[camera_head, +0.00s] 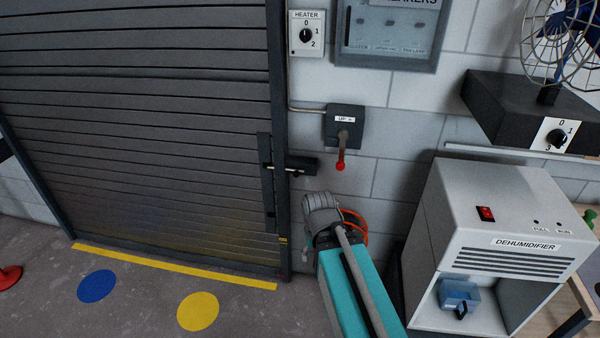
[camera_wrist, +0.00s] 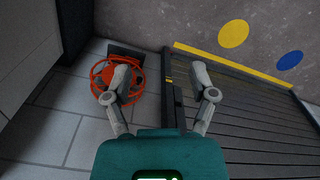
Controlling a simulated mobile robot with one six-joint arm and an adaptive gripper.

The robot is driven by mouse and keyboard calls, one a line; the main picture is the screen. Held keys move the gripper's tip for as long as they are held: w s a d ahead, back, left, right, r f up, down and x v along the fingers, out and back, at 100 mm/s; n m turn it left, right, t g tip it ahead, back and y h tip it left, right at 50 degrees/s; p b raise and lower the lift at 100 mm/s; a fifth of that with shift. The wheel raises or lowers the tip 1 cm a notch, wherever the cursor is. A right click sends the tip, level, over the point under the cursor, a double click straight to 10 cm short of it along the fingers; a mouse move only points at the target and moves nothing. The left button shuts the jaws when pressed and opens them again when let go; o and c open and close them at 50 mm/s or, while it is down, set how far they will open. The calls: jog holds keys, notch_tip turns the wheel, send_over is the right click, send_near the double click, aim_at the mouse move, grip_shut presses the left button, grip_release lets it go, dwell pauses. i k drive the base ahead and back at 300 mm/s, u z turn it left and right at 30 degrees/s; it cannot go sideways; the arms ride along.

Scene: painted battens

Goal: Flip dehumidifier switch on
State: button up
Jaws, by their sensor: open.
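The dehumidifier (camera_head: 520,210) is a white box with a front grille and a label, at the right in the head view. Its red rocker switch (camera_head: 486,213) sits on the sloped upper face, left of two small dark indicators. I cannot tell which way the rocker is set. My gripper shows in the wrist view (camera_wrist: 168,92) with two grey fingers spread apart and nothing between them. In the head view my teal arm stands left of the dehumidifier, apart from the switch. The dehumidifier is not recognisable in the wrist view.
A roller shutter (camera_head: 140,120) fills the left. A lever box (camera_head: 345,127) with a red-tipped handle, a heater dial (camera_head: 306,35) and a breaker panel (camera_head: 390,30) are on the wall. A fan (camera_head: 560,45) stands on a dark base above the dehumidifier. An orange hose (camera_wrist: 133,80) lies beyond my gripper.

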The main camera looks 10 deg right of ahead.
aim_at(486, 211)
jog(key=z, duration=1.6)
